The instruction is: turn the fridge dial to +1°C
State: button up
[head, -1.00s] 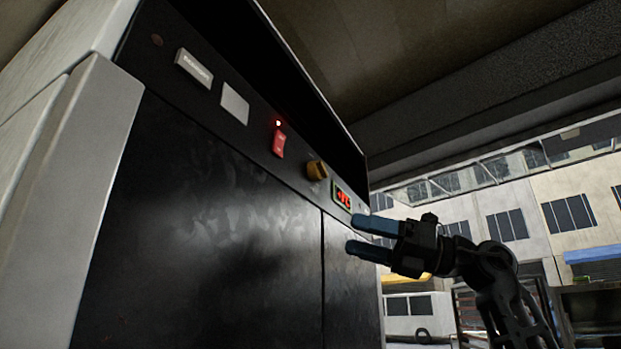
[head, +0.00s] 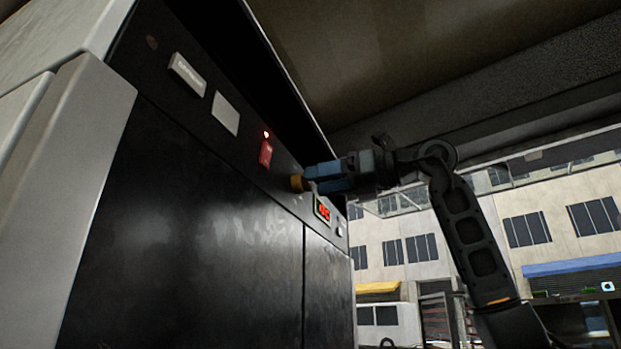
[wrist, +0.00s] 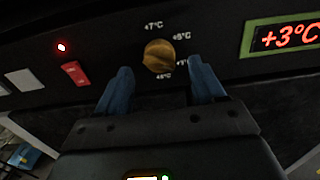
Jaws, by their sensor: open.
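The fridge dial (wrist: 159,56) is a round brass-yellow knob on the black panel, with temperature marks printed around it. In the head view the dial (head: 297,183) shows just beyond my fingertips. The display (wrist: 289,36) glows red and reads +3°C in a green frame; in the head view it is too small to read (head: 322,209). My gripper (wrist: 162,75) is open, its two blue fingers pointing at the dial, one to each side and slightly below it in the wrist view. I cannot tell whether either finger touches it. In the head view my gripper (head: 322,178) is at the panel.
A red switch (wrist: 75,73) with a lit red lamp (wrist: 61,47) above it sits left of the dial. Pale plates (head: 225,113) are further left on the panel. Black fridge doors (head: 190,215) lie below. Open space and buildings (head: 530,225) are to the right.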

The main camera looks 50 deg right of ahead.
aim_at(302, 183)
jog(key=shift+p+x, duration=0.3)
jog(key=shift+x, duration=1.15)
jog(key=shift+c, duration=0.2)
jog(key=c, duration=1)
jog(key=shift+m, duration=0.4)
jog(key=m+b, duration=0.2)
jog(key=m, duration=0.3)
jog(key=shift+f, duration=0.1)
jog(key=m+b, duration=0.3)
jog(key=m, duration=0.3)
